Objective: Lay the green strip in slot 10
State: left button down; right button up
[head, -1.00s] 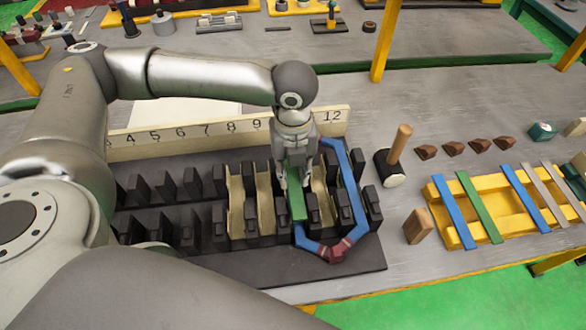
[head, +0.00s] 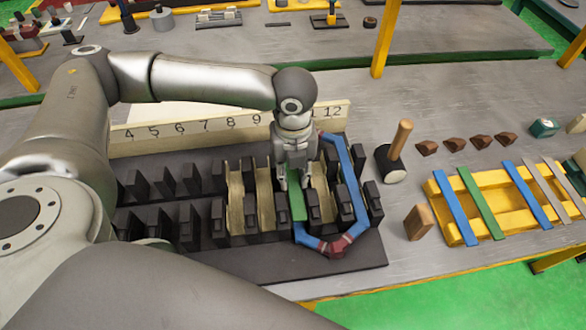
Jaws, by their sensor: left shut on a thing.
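The green strip (head: 298,206) lies lengthwise among the black teeth of the stator block (head: 225,270), inside the left part of the blue coil (head: 352,185). My left gripper (head: 293,184) is over the strip's far part, fingers pointing down, shut on it. The gripper hides the far end of the strip and the number 10 on the cream number board (head: 165,132). I cannot tell whether the strip rests fully on the slot bottom. My right gripper is not in view.
Cream liners (head: 235,200) show in slots to the left. A mallet (head: 395,155), a wooden block (head: 418,223) and several brown wedges (head: 453,147) stand to the right. A yellow rack (head: 490,215) holds blue, green and grey strips.

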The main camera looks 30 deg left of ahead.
aim_at(293, 178)
pick_arm(q)
jog(key=shift+f+b, duration=0.4)
jog(key=shift+f, duration=1)
jog(key=shift+f, duration=0.1)
jog(key=shift+f, duration=0.45)
dwell(0.7)
jog(key=c, duration=1.1)
grip_release()
jog(key=shift+r+p, duration=0.1)
jog(key=shift+p, duration=0.3)
jog(key=shift+r+p, duration=0.7)
jog(key=shift+p, duration=0.35)
